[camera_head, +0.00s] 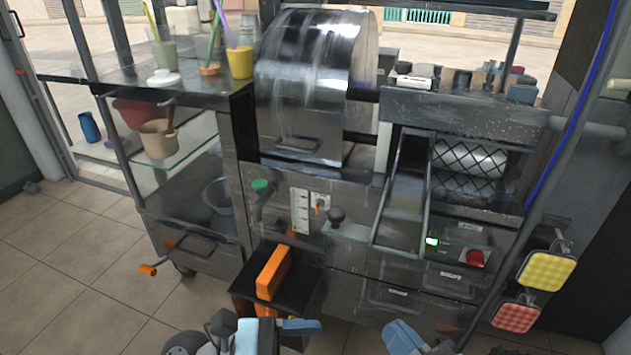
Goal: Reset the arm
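My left arm and gripper (268,330) show at the bottom edge, left of centre, as grey parts with light blue pieces. They are in front of the black tray with the orange block. My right gripper (408,339) shows at the bottom edge, right of centre, with a blue part angled up to the left. It is in front of the lower drawers of the press. Both are cut off by the frame edge, so their fingers are not clear. I see nothing held in either.
The metal sugarcane press (310,90) fills the middle. An orange block (273,272) rests on a black tray. Yellow (547,271) and red (515,317) checked pads hang at right. Tiled floor (70,265) is free at left.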

